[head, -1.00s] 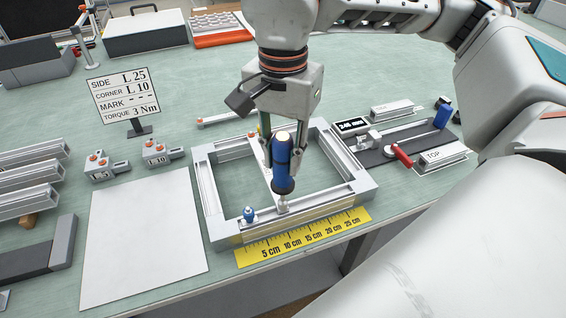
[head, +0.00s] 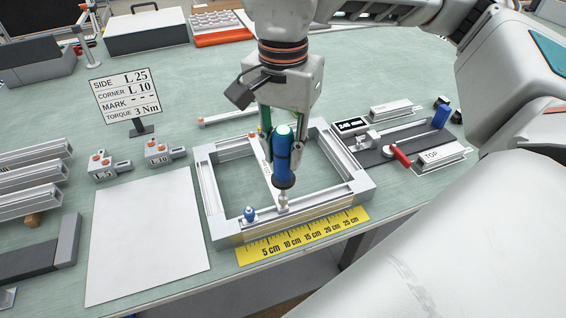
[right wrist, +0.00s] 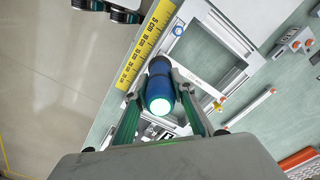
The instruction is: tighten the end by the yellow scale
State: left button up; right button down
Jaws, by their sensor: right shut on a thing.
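My right gripper (head: 283,160) is shut on a blue screwdriver (head: 283,165), held upright with its tip down at the front bar of the aluminium frame (head: 205,195). The screwdriver's cap looks green in the head view and glows pale in the right wrist view (right wrist: 160,106). The yellow scale (head: 300,238) lies along the frame's front edge, below the tip; it also shows in the right wrist view (right wrist: 145,42). A small blue piece (head: 249,214) sits near the front left corner. Exact contact at the tip cannot be told. My left gripper is out of view.
A sign (head: 126,95) reads torque 3 Nm. A white sheet (head: 148,240) lies left of the frame; corner blocks (head: 158,152) stand behind it. A dark measuring fixture with a red handle (head: 400,155) and a display (head: 351,126) stands right. Profiles (head: 25,178) lie far left.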

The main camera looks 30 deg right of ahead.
aim_at(283, 129)
jog(key=shift+r+p, duration=1)
jog(key=shift+r, duration=0.55)
